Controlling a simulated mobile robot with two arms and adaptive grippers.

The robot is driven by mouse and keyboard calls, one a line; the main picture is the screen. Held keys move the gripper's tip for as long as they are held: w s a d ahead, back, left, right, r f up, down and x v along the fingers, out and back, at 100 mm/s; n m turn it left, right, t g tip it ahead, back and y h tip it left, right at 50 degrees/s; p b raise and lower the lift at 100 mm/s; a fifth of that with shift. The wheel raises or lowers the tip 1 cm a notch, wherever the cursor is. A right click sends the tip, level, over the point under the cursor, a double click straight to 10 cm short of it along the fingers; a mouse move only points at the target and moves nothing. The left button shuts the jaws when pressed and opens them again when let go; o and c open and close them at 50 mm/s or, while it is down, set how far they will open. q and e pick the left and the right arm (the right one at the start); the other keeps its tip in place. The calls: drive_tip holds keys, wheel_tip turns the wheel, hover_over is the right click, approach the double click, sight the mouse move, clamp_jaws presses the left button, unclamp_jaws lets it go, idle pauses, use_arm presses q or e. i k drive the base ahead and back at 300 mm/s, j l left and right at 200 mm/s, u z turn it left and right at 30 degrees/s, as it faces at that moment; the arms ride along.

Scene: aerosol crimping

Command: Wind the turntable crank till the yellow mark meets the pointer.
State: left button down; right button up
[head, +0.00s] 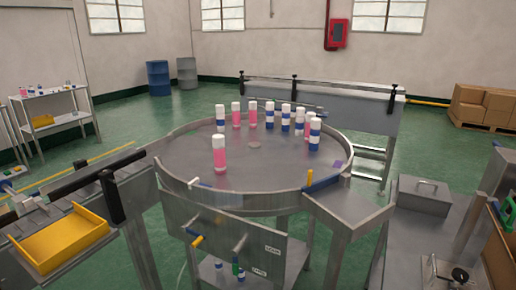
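The round grey turntable (200,165) stands in the middle of the head view, with a raised metal rim. Several white-capped cans stand upright on it, mostly along its far side; a pink can (219,158) stands alone nearer the front left. A yellow-handled crank (197,241) sits on the front panel (225,228) below the rim. A small upright yellow-orange piece (309,178) is at the front right rim; I cannot tell whether it is the mark or the pointer. Neither of my grippers shows.
A bench with a yellow tray (62,245) is at the left front. A metal chute (350,208) leaves the turntable at the right, near a grey box (424,196). A railed conveyor (330,95) stands behind. Green floor (120,125) is open at the back left.

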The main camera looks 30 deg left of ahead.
sight(186, 228)
drive_tip(key=u, duration=1.3)
